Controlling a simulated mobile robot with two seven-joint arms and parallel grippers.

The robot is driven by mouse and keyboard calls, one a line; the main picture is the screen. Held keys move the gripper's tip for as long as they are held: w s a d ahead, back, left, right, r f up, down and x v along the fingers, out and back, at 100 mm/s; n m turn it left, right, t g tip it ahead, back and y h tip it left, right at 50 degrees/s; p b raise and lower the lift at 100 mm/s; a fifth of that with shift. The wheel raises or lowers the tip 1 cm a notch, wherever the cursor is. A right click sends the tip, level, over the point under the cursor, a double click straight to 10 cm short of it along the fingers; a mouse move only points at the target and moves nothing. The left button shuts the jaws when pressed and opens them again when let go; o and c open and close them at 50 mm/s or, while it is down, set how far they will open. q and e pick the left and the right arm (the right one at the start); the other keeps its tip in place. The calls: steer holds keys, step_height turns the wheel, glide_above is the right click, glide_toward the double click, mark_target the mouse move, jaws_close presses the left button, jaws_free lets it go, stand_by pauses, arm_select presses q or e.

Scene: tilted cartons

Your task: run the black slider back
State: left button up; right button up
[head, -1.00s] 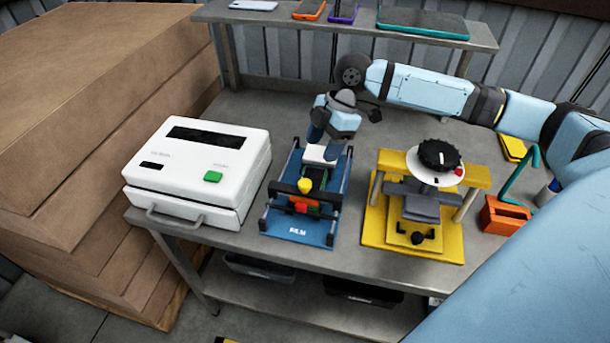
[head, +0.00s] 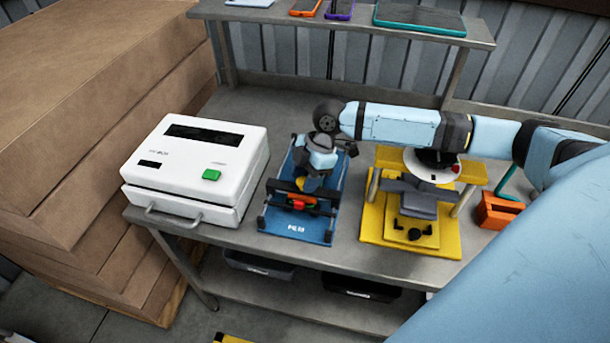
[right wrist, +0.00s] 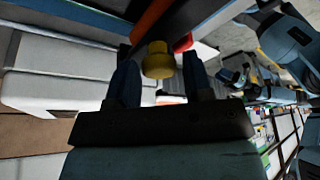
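The blue fixture (head: 312,232) stands on the bench between the white machine and the yellow fixture. Its black slider (head: 281,186) spans the two side rails near the front end, with a yellow knob (head: 301,184) on top and red and green parts just in front. My right gripper (head: 309,181) is over the fixture, at the knob. In the right wrist view its two dark fingers (right wrist: 160,75) stand apart, one on each side of the yellow knob (right wrist: 158,60), with gaps showing. The gripper hides the fixture's middle. My left gripper is not in view.
The white machine (head: 190,165) with a green button is close on the left. The yellow fixture (head: 370,240) is close on the right, partly under my right arm. An orange holder (head: 497,213) stands further right. A raised shelf (head: 350,22) holds several flat devices.

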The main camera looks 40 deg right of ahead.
jaws_close()
steer(key=w+d, duration=0.8)
steer(key=d, duration=0.1)
steer(key=w+d+b, duration=0.1)
steer(key=w+d, duration=0.3)
steer(key=d, duration=0.1)
steer(key=shift+w+d, duration=0.15)
steer(key=shift+d, duration=0.05)
steer(key=shift+r, duration=0.15)
steer(key=shift+d, duration=0.1)
steer(key=shift+o, duration=1.1)
jaws_free()
steer(key=shift+o, duration=0.6)
steer(key=shift+w, duration=0.1)
steer(key=b+v, duration=0.1)
steer(key=v, duration=1.2)
steer(key=shift+d+r+b, duration=0.2)
steer(key=shift+r+b, duration=0.1)
